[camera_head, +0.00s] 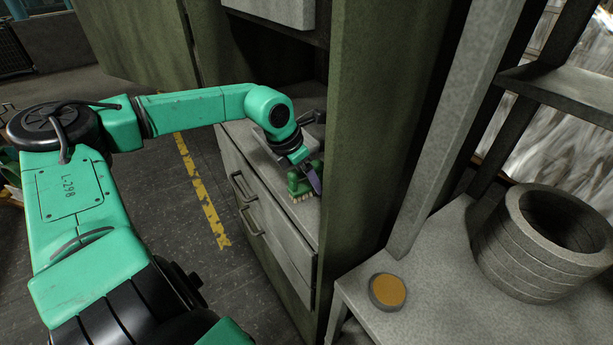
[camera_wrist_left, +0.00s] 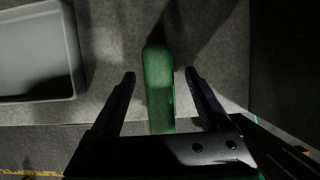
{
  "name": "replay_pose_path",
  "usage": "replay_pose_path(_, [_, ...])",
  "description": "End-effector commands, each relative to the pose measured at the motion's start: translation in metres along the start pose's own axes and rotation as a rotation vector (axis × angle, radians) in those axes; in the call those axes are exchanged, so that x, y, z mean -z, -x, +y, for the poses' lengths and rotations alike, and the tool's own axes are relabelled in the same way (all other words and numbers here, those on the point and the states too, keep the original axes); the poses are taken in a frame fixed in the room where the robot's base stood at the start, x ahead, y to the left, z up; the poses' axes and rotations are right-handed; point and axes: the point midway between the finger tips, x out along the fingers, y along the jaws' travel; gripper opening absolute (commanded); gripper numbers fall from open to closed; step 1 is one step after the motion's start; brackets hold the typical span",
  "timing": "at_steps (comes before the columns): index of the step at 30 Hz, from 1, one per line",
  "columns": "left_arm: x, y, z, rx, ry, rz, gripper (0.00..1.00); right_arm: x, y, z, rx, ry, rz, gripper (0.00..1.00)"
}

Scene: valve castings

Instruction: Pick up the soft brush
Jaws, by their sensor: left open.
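The soft brush (camera_head: 300,184) has a green handle and pale bristles. It stands bristles down on the grey top of a drawer cabinet, near its front edge. In the left wrist view its green back (camera_wrist_left: 158,85) runs lengthwise between my fingers. My left gripper (camera_head: 312,176) reaches down over the brush, and the wrist view shows the same gripper (camera_wrist_left: 160,76) open, with one finger on each side and a gap to the handle on both sides. Part of the brush is hidden behind the gripper in the head view. My right gripper is not in view.
A grey tray (camera_wrist_left: 38,50) lies left of the brush in the wrist view. A tall green cabinet side panel (camera_head: 372,120) stands close to the right. A round tan-topped disc (camera_head: 387,291) and stacked grey rings (camera_head: 545,240) sit on a bench further right.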

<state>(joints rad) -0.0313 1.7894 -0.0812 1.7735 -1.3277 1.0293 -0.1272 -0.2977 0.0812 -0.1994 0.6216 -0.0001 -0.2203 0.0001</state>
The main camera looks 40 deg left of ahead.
Motion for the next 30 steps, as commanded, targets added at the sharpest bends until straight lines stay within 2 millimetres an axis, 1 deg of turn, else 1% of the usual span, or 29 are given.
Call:
replay_pose_path(1, [0.002, -0.007, 0.001, -0.001, 0.001, 0.007, 0.80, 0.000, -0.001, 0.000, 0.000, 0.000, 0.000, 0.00])
replay_pose_path(4, [0.001, -0.016, 0.000, -0.001, 0.000, 0.004, 0.80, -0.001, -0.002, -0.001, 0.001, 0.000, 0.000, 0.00])
replay_pose_path(7, [0.000, -0.020, 0.000, 0.000, 0.000, 0.001, 0.80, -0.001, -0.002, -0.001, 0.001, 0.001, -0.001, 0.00])
replay_pose_path(13, [-0.001, -0.020, 0.000, 0.000, 0.000, -0.001, 0.80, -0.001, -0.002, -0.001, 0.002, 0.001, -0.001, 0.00])
replay_pose_path(14, [-0.001, -0.019, 0.000, 0.000, 0.000, -0.001, 0.69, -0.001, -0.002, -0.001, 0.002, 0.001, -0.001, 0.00])
replay_pose_path(15, [0.000, -0.019, 0.000, 0.000, 0.000, -0.001, 0.53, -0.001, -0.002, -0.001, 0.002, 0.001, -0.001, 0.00])
replay_pose_path(17, [0.000, -0.019, 0.000, 0.000, 0.000, -0.001, 0.30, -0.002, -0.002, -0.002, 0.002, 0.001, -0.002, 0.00])
replay_pose_path(18, [0.000, -0.019, 0.000, 0.000, 0.000, -0.001, 0.15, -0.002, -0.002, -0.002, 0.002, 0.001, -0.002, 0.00])
replay_pose_path(19, [0.000, -0.019, 0.000, 0.000, 0.000, -0.001, 0.04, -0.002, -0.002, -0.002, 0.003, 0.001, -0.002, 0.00])
replay_pose_path(20, [0.000, -0.019, 0.000, 0.000, 0.000, -0.001, 0.00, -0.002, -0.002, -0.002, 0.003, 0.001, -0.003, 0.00])
replay_pose_path(27, [-0.001, -0.019, 0.000, 0.000, 0.000, -0.002, 0.00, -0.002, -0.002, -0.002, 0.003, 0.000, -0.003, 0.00])
replay_pose_path(29, [-0.003, -0.015, 0.000, -0.001, 0.000, -0.003, 0.00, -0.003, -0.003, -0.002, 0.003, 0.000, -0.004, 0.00])
replay_pose_path(30, [-0.005, -0.011, 0.001, -0.002, -0.001, -0.006, 0.00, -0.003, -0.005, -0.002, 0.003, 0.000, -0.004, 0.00])
